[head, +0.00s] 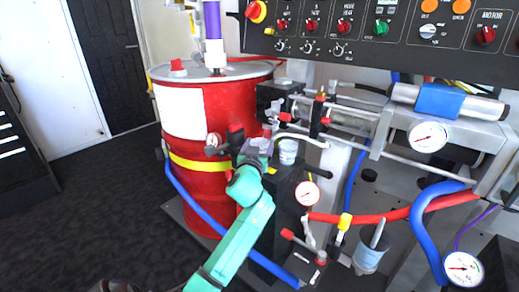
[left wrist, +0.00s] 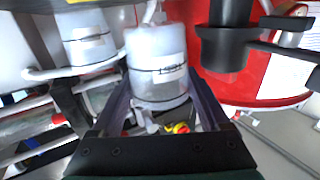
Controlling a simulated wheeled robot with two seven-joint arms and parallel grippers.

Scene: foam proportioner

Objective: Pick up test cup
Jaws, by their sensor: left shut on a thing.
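The test cup (left wrist: 158,62) is a whitish, translucent cup with a small dark-framed label. In the left wrist view it stands between the two fingers of my left gripper (left wrist: 160,105), which is shut on it. In the head view my left gripper (head: 254,158) is in front of the red drum, and the gripper largely hides the held cup. A second, similar cup (left wrist: 88,45) sits in a white ring holder beside it. That cup also shows in the head view (head: 288,151), just right of my gripper.
The red drum (head: 205,195) stands behind my left arm. A black fitting (left wrist: 228,42) is close right of the held cup. A pressure gauge (head: 307,193), pipes and hoses crowd the right. The dark floor at left is clear.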

